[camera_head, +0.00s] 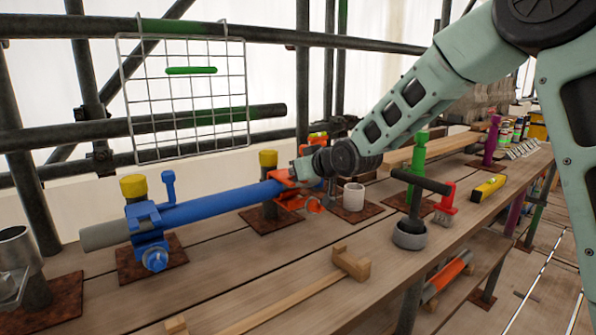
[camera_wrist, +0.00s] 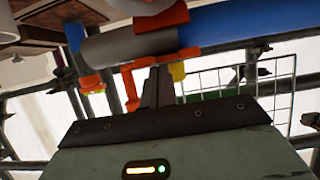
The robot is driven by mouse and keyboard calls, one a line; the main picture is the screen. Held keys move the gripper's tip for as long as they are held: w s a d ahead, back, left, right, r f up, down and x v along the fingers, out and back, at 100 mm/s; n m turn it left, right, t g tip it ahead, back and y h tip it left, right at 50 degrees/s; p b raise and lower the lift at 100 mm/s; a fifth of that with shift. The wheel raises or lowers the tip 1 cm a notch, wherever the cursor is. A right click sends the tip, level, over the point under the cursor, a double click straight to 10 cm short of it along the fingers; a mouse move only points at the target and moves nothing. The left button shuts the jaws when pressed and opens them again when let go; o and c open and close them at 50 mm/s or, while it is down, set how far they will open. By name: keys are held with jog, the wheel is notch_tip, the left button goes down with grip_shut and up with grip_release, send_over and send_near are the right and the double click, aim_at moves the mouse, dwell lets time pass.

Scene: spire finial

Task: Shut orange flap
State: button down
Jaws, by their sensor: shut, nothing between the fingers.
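An orange clamp (camera_head: 291,200) sits on the post at the right end of the blue tube (camera_head: 225,204). Its orange flap (camera_head: 281,176) appears beside my gripper (camera_head: 299,172); the gripper partly hides the clamp. In the wrist view, orange clamp parts (camera_wrist: 163,18) show around a grey length of tube (camera_wrist: 129,46), with a thin orange arm (camera_wrist: 132,88) sticking out below. My gripper (camera_wrist: 159,80) is shut and empty, its fingertips close under the tube and beside the orange parts. I cannot tell whether they touch, or how far open the flap stands.
A blue clamp (camera_head: 150,230) holds the tube's left end. A wire mesh panel (camera_head: 185,95) hangs behind. Front planks are partly clear.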

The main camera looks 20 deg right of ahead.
jog(key=shift+s+d+f+g, duration=0.1)
jog(key=shift+s+f+g, duration=0.1)
jog(key=shift+f, duration=0.35)
jog(key=shift+s+d+f+g, duration=0.1)
jog(key=shift+s+f, duration=0.05)
jog(key=shift+f, duration=0.4)
jog(key=w+a+r+p+v, duration=0.1)
jog(key=p+v, duration=0.4)
jog(key=v, duration=1.2)
jog(key=s+a+f+n+g+h+p, duration=0.1)
jog(key=s+a+g, duration=0.3)
jog(key=s, duration=0.6)
jog(key=s+a+f+n+g+h+p, duration=0.1)
jog(key=s+a+f+g+p, duration=0.1)
jog(key=s, duration=0.8)
jog(key=s+a+f+n+g+h+p, duration=0.1)
jog(key=s+a+n+g+p, duration=0.1)
jog(key=s+a+g, duration=0.4)
jog(key=s+p, duration=0.1)
jog(key=s, duration=0.3)
jog(key=shift+a+f, duration=0.25)
jog(key=shift+f, duration=0.15)
jog(key=shift+s, duration=0.1)
